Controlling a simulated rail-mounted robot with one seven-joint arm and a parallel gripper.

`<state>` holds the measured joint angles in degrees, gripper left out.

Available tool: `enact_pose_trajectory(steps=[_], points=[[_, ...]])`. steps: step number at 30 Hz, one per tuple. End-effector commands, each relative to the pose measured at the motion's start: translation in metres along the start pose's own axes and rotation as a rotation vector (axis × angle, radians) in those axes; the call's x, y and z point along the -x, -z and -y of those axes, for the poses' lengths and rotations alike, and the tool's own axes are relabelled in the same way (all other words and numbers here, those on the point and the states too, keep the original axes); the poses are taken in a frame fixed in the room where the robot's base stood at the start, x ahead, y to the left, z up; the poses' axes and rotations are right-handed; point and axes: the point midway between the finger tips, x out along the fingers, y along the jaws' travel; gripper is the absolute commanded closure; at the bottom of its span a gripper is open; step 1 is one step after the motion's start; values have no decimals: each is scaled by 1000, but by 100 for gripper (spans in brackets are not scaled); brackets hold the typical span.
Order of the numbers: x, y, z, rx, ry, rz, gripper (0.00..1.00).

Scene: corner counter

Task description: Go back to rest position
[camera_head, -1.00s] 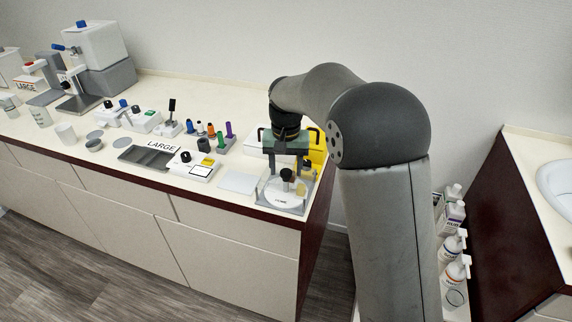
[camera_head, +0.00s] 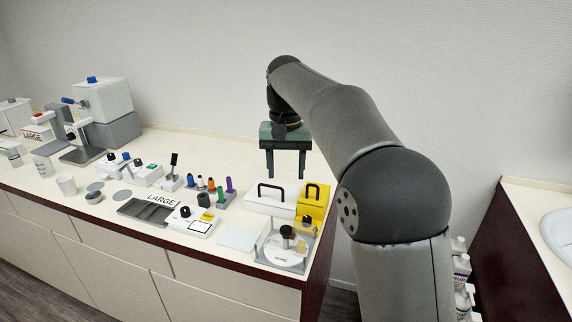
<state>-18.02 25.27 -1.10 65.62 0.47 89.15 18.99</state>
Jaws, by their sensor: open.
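My gripper (camera_head: 286,165) points down with its two fingers apart and nothing between them. It is above the right end of the counter (camera_head: 215,150), over the back of a white box with a black handle (camera_head: 272,197). The fingers look clear of the handle. My arm rises from the lower right and bends over to the gripper.
A yellow box (camera_head: 312,201) stands right of the white one, with a round-plate stand (camera_head: 285,252) in front. A LARGE-labelled tray (camera_head: 150,210), several coloured vials and machines fill the counter leftward. Pump bottles (camera_head: 461,268) and a sink (camera_head: 557,220) are at right.

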Motion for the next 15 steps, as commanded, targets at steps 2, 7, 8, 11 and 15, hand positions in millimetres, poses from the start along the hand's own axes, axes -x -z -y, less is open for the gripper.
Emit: enact_pose_trajectory(steps=[2,7,8,11,15], points=[[4,0,0,0,0,-1,48],[5,0,0,0,0,0,48],[5,0,0,0,0,0,48],[5,0,0,0,0,0,48],[4,-7,-9,-1,1,-1,48]])
